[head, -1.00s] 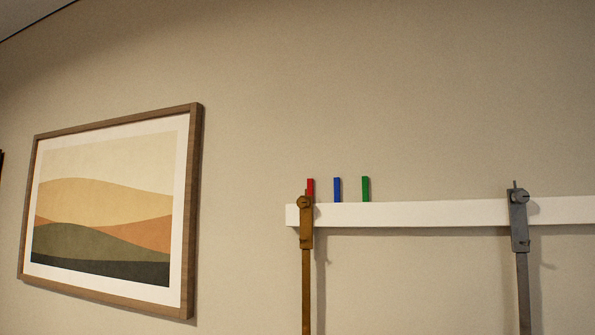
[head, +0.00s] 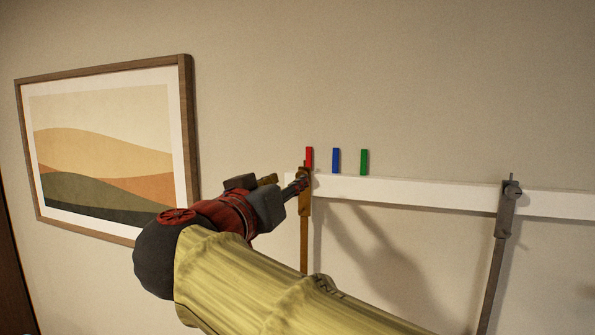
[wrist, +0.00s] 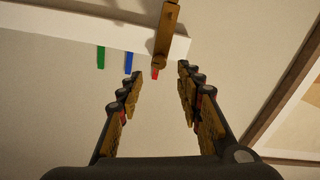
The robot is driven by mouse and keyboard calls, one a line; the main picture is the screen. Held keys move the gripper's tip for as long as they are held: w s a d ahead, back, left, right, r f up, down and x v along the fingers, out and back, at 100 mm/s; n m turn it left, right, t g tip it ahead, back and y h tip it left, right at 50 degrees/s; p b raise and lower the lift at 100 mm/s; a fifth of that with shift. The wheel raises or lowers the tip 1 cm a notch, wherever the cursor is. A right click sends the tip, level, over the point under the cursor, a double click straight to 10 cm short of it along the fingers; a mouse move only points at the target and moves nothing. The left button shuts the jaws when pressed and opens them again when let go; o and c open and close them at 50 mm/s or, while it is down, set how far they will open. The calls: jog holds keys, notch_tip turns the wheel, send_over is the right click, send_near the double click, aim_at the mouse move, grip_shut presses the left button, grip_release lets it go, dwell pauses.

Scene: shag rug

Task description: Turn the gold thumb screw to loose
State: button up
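The gold thumb screw (head: 304,172) is at the top of a gold bracket (head: 304,204) on the left end of a white rail. My gripper (head: 285,183) reaches up to it and partly covers it in the head view. In the wrist view, which looks upside down, my gripper (wrist: 160,70) is open. Its fingers stand either side of the gold screw end (wrist: 160,62) and the red block (wrist: 155,73). I cannot tell whether a finger touches the screw. The red block (head: 309,158) stands beside the screw.
Blue (head: 336,160) and green (head: 364,161) blocks stand on the white rail (head: 420,191), right of the red one. A grey bracket (head: 506,211) hangs farther right. A framed picture (head: 105,150) is on the wall at left. The wall above the rail is clear.

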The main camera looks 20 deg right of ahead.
jog(key=p+x, duration=0.1)
jog(key=x, duration=0.5)
jog(key=shift+w+p, duration=0.15)
jog(key=shift+p, duration=0.2)
jog(key=shift+d, duration=0.15)
jog(key=shift+c, duration=1)
jog(key=c, duration=0.7)
grip_shut()
